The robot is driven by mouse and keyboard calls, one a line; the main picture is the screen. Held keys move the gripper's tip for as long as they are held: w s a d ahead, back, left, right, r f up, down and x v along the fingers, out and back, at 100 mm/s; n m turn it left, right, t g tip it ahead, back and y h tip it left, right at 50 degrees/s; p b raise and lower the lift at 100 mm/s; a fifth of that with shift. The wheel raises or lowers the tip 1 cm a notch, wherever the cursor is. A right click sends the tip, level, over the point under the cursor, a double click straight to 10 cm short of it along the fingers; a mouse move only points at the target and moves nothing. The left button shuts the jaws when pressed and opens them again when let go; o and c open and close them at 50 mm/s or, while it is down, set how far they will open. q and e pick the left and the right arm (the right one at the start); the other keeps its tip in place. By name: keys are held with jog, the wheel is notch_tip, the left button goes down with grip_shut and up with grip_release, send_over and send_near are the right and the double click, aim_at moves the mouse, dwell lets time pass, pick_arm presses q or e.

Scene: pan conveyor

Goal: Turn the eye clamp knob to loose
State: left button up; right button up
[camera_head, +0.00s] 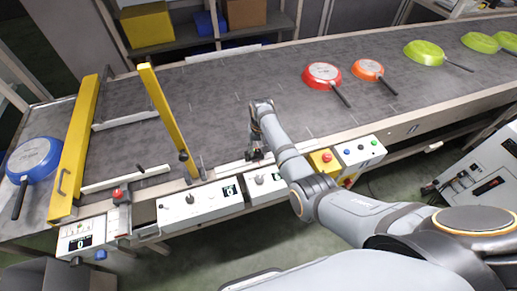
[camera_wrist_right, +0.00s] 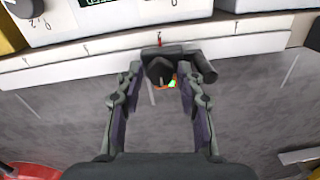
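The eye clamp is a small dark block on a white rail. In the right wrist view its round black knob (camera_wrist_right: 160,71) shows at the top middle, with a small green and orange mark just below it. My right gripper (camera_wrist_right: 160,85) is open, with one finger on each side of the knob; gaps show between knob and fingers, and I cannot tell how far above it the tips are. In the head view my right gripper (camera_head: 256,150) points down at the conveyor's near rail and mostly hides the clamp. My left gripper is not in view.
Control boxes (camera_head: 200,202) line the conveyor's near edge. A yellow post (camera_head: 165,115) and a yellow gate (camera_head: 75,150) stand at left. Red (camera_head: 322,74), orange (camera_head: 368,69) and green (camera_head: 425,51) pans lie on the belt (camera_head: 220,90); a blue pan (camera_head: 33,158) is at far left.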

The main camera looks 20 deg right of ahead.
grip_shut()
jog(key=shift+r+n, duration=0.1)
jog(key=shift+n, duration=0.2)
jog(key=shift+n+p, duration=0.5)
jog(key=shift+p, duration=0.1)
jog(key=n+p, duration=0.1)
jog(key=n, duration=0.2)
jog(key=shift+r+p, duration=0.1)
jog(key=shift+p, duration=0.2)
jog(key=n+p, duration=0.1)
jog(key=n, duration=0.2)
jog(key=shift+w, duration=0.1)
jog(key=n, duration=0.3)
jog(key=shift+n+p, duration=0.3)
jog(key=shift+n, duration=0.1)
jog(key=n, duration=0.5)
jog(key=shift+n+p, duration=0.3)
jog(key=shift+p, duration=0.1)
jog(key=shift+n, duration=0.3)
